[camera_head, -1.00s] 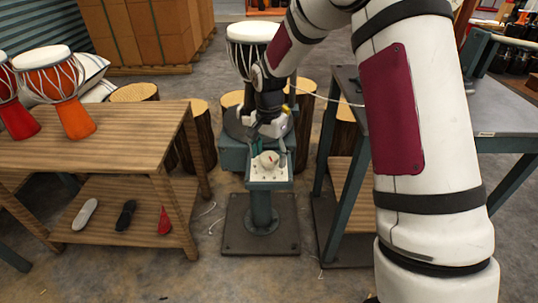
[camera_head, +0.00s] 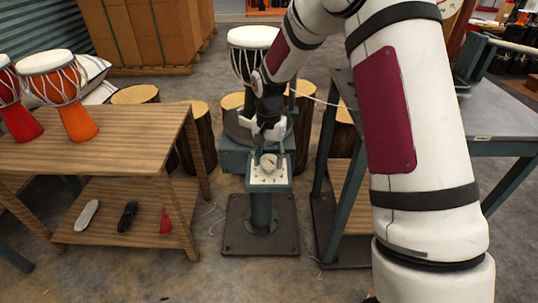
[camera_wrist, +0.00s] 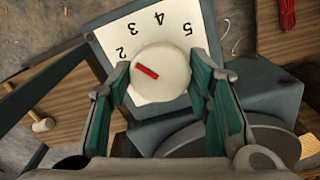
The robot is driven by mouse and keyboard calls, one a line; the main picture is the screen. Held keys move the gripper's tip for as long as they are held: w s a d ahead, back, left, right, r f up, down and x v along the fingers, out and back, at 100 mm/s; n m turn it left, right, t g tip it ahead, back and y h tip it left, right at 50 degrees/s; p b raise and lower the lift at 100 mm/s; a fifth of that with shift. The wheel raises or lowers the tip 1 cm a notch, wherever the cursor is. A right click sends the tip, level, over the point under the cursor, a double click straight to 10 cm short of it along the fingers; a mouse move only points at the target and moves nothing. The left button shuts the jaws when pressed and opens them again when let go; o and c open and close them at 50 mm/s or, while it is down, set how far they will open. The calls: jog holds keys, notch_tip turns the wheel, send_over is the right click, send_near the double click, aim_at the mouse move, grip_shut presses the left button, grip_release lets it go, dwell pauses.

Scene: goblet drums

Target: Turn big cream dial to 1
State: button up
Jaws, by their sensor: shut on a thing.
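The big cream dial (camera_wrist: 162,75) is a round knob on a white number plate (camera_wrist: 178,27), set on a teal pedestal box (camera_head: 262,208). In the head view the dial (camera_head: 268,163) is small. My gripper (camera_wrist: 160,70) has its teal fingers on opposite sides of the knob and is shut on it; it also shows in the head view (camera_head: 267,153). The dial's red mark points up-left in the wrist view, near the 2 and slightly on its finger side. The numbers 2, 3, 4 and 5 show; the 1 is not visible there, with my left-hand finger covering that part of the plate.
A wooden table (camera_head: 110,145) with goblet drums (camera_head: 62,85) stands left, with small items on its lower shelf. A grey-topped workbench (camera_head: 495,125) stands right. A white-topped drum (camera_head: 250,45) and log stools (camera_head: 200,135) are behind the pedestal. Floor in front is clear.

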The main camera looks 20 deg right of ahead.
aim_at(269, 159)
jog(key=n+p, duration=0.3)
jog(key=n, duration=0.3)
jog(key=shift+r, duration=0.1)
jog(key=n+p, duration=0.2)
jog(key=n, duration=0.4)
jog(key=shift+n+p, duration=0.3)
dwell(0.3)
jog(key=o, duration=1.1)
jog(key=shift+o, duration=0.2)
notch_tip(269, 159, up, 12)
